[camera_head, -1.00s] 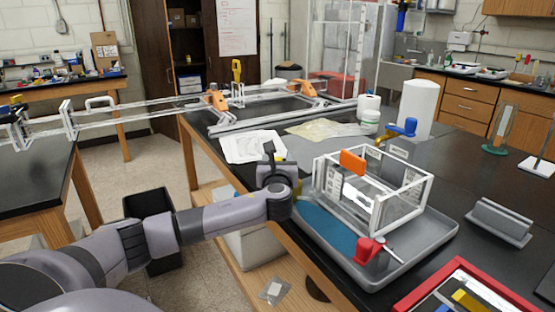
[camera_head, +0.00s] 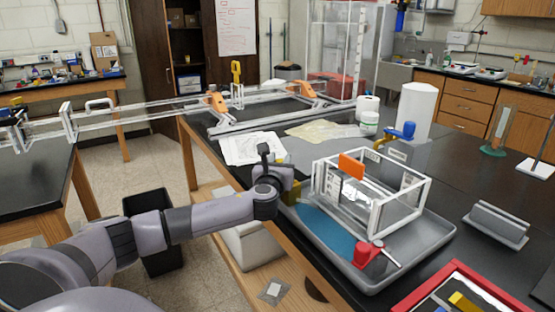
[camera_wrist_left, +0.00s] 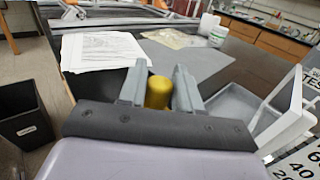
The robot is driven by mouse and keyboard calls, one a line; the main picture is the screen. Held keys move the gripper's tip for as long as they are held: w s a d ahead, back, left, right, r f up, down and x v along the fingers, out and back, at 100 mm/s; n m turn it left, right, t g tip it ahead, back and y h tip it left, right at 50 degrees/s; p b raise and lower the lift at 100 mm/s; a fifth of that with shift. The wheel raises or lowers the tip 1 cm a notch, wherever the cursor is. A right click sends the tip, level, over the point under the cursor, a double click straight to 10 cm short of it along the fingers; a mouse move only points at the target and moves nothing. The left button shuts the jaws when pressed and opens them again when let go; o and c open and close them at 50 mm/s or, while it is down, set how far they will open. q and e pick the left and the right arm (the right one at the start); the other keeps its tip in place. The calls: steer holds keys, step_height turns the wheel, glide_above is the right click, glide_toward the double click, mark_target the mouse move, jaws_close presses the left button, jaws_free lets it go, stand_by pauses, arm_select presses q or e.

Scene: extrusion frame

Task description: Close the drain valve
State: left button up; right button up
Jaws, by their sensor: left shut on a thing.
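In the head view my left gripper (camera_head: 286,188) is at the left end of a clear, white-framed tank (camera_head: 372,192). A yellow part (camera_head: 293,192) shows at its fingers. In the left wrist view a yellow rounded knob (camera_wrist_left: 158,92) sits between the two grey fingers of the left gripper (camera_wrist_left: 158,84), which is shut on it. I cannot tell whether this knob is the drain valve's handle. A red valve-like part (camera_head: 368,254) with a pale lever stands at the tray's front. A blue-handled valve (camera_head: 403,132) is behind the tank. My right gripper is not in view.
The tank stands in a grey tray (camera_head: 425,248) with a blue area (camera_head: 322,228) at its left. Papers (camera_head: 254,148) lie behind my gripper. A red-edged tray (camera_head: 430,290) and a grey holder (camera_head: 497,224) are to the right. A black bin (camera_head: 150,205) stands on the floor.

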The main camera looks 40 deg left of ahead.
arm_select(q)
steer(key=shift+w+m+t+h, duration=0.15)
steer(key=shift+m+t+h, duration=0.2)
steer(key=shift+h, duration=0.25)
steer(key=o, duration=0.9)
steer(key=shift+d, duration=0.1)
steer(key=shift+v, duration=3.55)
